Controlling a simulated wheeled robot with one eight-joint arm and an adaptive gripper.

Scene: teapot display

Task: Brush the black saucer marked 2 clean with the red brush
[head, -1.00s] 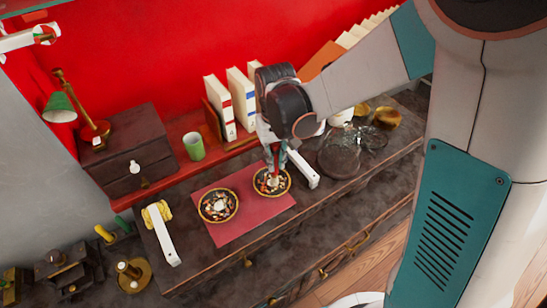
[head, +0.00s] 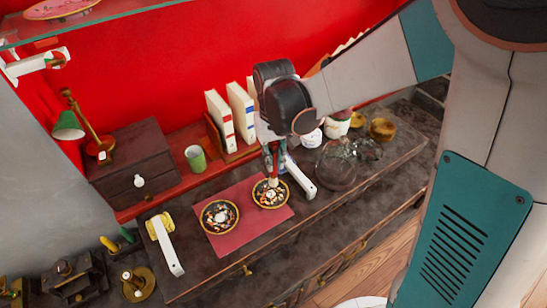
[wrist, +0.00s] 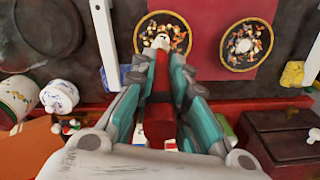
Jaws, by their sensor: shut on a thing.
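Two black saucers with gold rims, littered with white and orange bits, sit on a red mat (head: 236,241). The left saucer (head: 220,216) is clear of my arm; it also shows at the right in the wrist view (wrist: 246,45). My gripper (head: 273,158) hangs over the right saucer (head: 270,193), which shows at the left in the wrist view (wrist: 178,33). My gripper is shut on the red brush (wrist: 159,85). The brush points down with its pale tip at that saucer; I cannot tell if it touches. No number is readable on either saucer.
White bar handles stand left (head: 168,248) and right (head: 302,180) of the mat. Glass dishes (head: 337,165) lie further right. A green cup (head: 195,158), a dark drawer box (head: 133,165) and white books (head: 220,118) stand behind. The mat's front is clear.

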